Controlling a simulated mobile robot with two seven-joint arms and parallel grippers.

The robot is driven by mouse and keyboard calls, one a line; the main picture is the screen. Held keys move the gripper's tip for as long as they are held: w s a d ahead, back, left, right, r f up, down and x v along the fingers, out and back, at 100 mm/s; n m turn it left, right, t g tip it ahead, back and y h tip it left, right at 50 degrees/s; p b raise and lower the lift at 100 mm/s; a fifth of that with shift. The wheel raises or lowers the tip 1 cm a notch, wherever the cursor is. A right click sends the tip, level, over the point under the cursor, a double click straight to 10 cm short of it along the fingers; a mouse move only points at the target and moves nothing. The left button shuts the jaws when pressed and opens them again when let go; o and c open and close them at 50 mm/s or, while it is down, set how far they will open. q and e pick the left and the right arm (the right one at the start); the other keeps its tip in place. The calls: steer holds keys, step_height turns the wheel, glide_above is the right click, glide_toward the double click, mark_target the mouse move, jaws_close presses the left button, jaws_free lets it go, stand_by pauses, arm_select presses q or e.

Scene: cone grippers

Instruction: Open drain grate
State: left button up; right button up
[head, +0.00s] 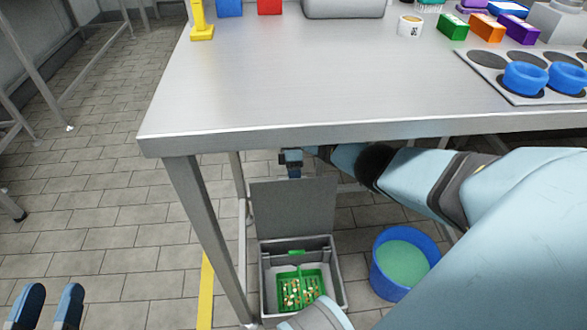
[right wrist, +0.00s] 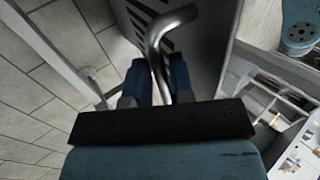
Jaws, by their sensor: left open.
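The drain grate (head: 292,210) stands raised, roughly upright, at the back of the open grey drain box (head: 267,283) under the table. A green basket (head: 312,275) with small food scraps sits inside the box. My right gripper (head: 291,158) is at the grate's top edge. In the right wrist view, the right gripper's blue fingers (right wrist: 158,80) are on both sides of the grate's bent metal handle (right wrist: 155,40) and close on it. The slotted face (right wrist: 143,14) of the grate shows behind the handle. My left gripper (head: 47,305) is open and empty at the lower left.
The steel table (head: 270,75) overhangs the drain, with a leg (head: 205,235) left of the box. A blue bucket (head: 385,285) with green contents stands right of the box. A yellow floor line (head: 206,290) runs beside the leg. The tiled floor at left is clear.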

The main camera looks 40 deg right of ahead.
steer(key=shift+o, duration=1.2)
steer(key=shift+f, duration=0.15)
steer(key=shift+r, duration=0.2)
steer(key=shift+w, duration=0.1)
steer(key=v, duration=0.7)
steer(key=shift+r+b, duration=0.25)
steer(key=shift+b, duration=0.15)
